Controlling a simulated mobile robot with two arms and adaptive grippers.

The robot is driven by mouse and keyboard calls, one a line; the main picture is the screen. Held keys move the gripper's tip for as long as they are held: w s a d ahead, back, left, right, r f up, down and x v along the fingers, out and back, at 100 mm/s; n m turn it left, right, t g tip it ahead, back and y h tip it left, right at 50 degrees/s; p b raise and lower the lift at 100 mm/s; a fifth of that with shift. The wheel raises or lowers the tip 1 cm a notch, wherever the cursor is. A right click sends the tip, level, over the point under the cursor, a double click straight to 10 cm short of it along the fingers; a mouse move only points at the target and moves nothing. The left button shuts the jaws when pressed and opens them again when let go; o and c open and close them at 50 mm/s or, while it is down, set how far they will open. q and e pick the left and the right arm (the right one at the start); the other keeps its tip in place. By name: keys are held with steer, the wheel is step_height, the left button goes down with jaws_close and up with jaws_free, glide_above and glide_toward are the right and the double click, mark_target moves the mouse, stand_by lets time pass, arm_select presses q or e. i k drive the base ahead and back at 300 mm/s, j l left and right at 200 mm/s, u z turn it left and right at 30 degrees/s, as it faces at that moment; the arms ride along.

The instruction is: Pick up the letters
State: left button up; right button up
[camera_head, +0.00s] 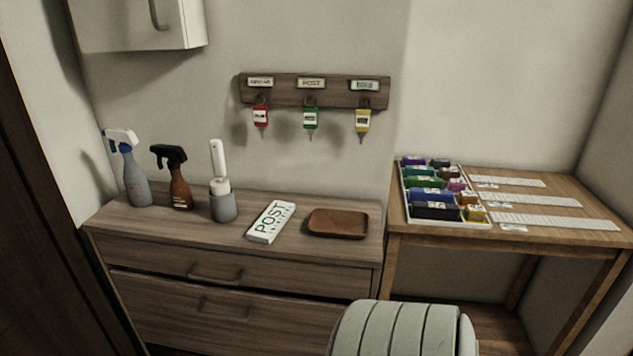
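A white block marked POST in green (270,222) lies flat and slightly turned on top of the wooden dresser (190,234). It looks like a bundle of letters, but I cannot tell whether it is one piece or a stack. It lies just left of a brown wooden tray (338,223) and apart from it. Neither of my grippers shows in the head view.
Left on the dresser stand a grey spray bottle (136,182), a brown spray bottle (176,184) and a brush in a grey holder (222,200). A key rack (283,91) hangs above. A crate of coloured items (458,221) sits on the right table.

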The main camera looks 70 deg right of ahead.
mark_target(265, 229)
steer(key=z, duration=1.85)
steer(key=l, duration=0.2)
steer(key=i+u, duration=0.05)
